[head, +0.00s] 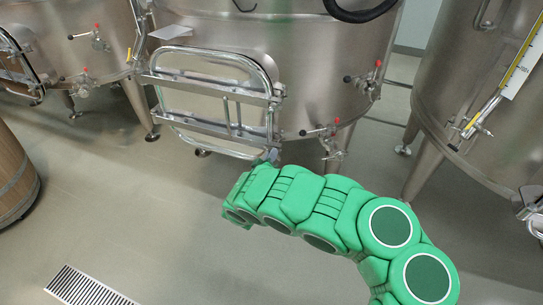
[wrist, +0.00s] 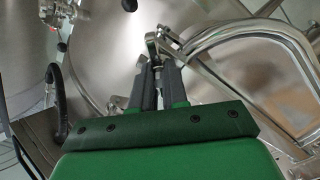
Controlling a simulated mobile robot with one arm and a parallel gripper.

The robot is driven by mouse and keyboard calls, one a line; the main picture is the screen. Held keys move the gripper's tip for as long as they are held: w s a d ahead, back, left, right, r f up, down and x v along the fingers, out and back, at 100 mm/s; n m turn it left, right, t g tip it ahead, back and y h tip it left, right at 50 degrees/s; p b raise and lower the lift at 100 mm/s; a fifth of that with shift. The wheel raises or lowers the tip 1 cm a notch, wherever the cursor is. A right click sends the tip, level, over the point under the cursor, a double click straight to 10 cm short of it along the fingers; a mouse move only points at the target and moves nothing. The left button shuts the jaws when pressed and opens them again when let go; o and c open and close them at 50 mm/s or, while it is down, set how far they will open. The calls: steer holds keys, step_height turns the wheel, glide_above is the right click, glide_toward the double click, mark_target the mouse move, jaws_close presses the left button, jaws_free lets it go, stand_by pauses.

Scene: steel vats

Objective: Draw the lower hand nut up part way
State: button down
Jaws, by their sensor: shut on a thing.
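The steel vat (head: 310,100) carries a rectangular manway door with a tubular frame (head: 272,80) and crossbars. My gripper (head: 270,156) is at the lower right corner of this door, at the end of my green arm. In the wrist view my gripper (wrist: 156,72) has its dark fingers close together around a small metal piece, the lower hand nut (wrist: 157,61), beside a steel bracket. The fingers hide most of the nut. In the head view the nut is too small and covered to make out.
Valves with red handles (head: 322,131) stick out of the vat to the right of the door. Another vat (head: 480,90) stands at the right, and a wooden barrel (head: 12,175) at the left. The floor (head: 130,210) in front is clear, with a drain grate (head: 88,288).

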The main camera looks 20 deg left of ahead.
steer(key=c, duration=1.4)
jaws_free()
steer(key=shift+s+f, duration=0.1)
steer(key=shift+f, duration=0.1)
steer(key=shift+r, duration=0.1)
steer(key=s, duration=0.9)
steer(key=shift+r, duration=0.1)
steer(key=shift+w, duration=0.1)
